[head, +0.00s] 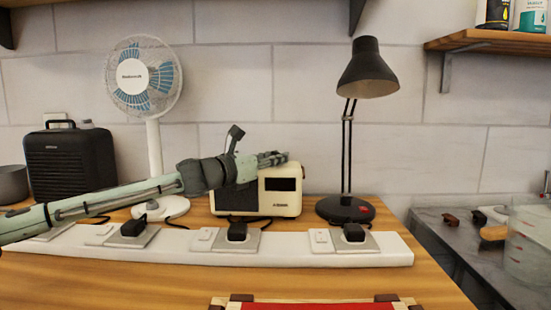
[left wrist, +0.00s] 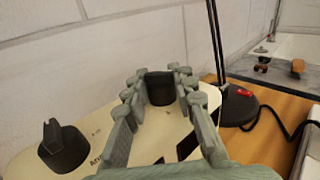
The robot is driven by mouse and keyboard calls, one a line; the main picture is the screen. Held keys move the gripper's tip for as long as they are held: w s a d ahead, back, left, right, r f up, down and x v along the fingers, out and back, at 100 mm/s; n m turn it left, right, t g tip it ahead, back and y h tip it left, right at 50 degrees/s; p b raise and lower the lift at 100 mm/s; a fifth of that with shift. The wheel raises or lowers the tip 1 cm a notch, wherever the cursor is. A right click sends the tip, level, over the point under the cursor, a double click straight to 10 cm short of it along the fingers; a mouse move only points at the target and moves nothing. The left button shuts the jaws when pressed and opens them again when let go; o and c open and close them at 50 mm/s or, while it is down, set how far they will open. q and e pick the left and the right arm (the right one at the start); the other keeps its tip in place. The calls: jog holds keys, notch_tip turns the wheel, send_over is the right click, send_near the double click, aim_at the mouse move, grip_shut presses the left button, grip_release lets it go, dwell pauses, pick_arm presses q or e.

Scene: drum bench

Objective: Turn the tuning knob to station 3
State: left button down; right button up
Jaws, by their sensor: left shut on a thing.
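A cream radio (head: 285,205) with a dark speaker grille and a small dial window stands at the back of the bench. My left arm reaches in from the left, and my left gripper (head: 272,158) is at the top of the radio. In the left wrist view the gripper (left wrist: 160,88) is shut on a black knob (left wrist: 160,90) on the radio's cream top (left wrist: 150,130). Another black knob (left wrist: 63,148) with a raised pointer is nearer, at the left, beside partly hidden lettering. I cannot read the dial's station. My right gripper is not in view.
A black desk lamp (head: 368,72) stands right of the radio; a white fan (head: 143,76) and a black heater (head: 70,160) stand left. A white power strip (head: 285,245) with black plugs runs in front. Cables lie near the radio.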

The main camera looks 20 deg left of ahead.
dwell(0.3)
pick_arm(q)
jog(key=c, duration=1.2)
grip_release()
jog(key=v, duration=1.2)
jog(key=shift+a, duration=0.1)
jog(key=shift+f, duration=0.1)
